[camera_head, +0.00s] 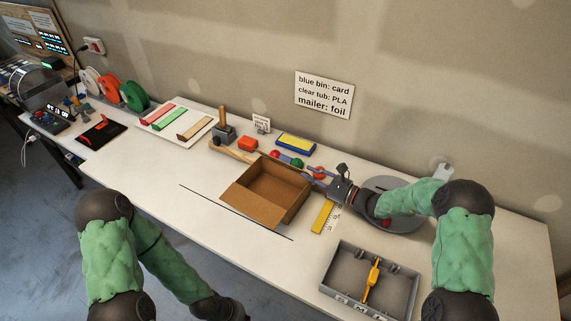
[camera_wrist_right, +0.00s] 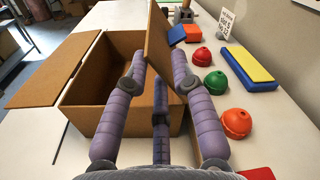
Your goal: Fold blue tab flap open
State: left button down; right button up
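An open cardboard box (camera_head: 268,193) stands mid-table, with one flap folded out flat toward the front. In the right wrist view, another cardboard flap (camera_wrist_right: 157,42) stands up at the box's far side, tilted. A small blue tab (camera_wrist_right: 176,35) shows at its right edge. My right gripper (camera_head: 312,180) is at the box's right end; its purple fingers (camera_wrist_right: 158,75) are spread, with the flap ahead of and between the tips. I cannot tell whether a finger touches it. My left arm is low at the front left; its gripper is outside the picture.
Red, green and orange domes (camera_wrist_right: 236,122) and a blue-yellow block (camera_head: 296,143) stand behind the box. A yellow ruler (camera_head: 322,216) lies to its right. A grey tray (camera_head: 345,287) holds an orange tool. The table's front left is clear.

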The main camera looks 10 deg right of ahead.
grip_shut()
jog(key=m+p, duration=0.1)
jog(key=w+d+m+p, duration=0.1)
jog(key=m, duration=0.1)
jog(key=m+p, duration=0.1)
jog(key=shift+w+d+r+m+p, duration=0.15)
jog(key=shift+w+r+m+p, duration=0.15)
jog(key=shift+r, duration=0.1)
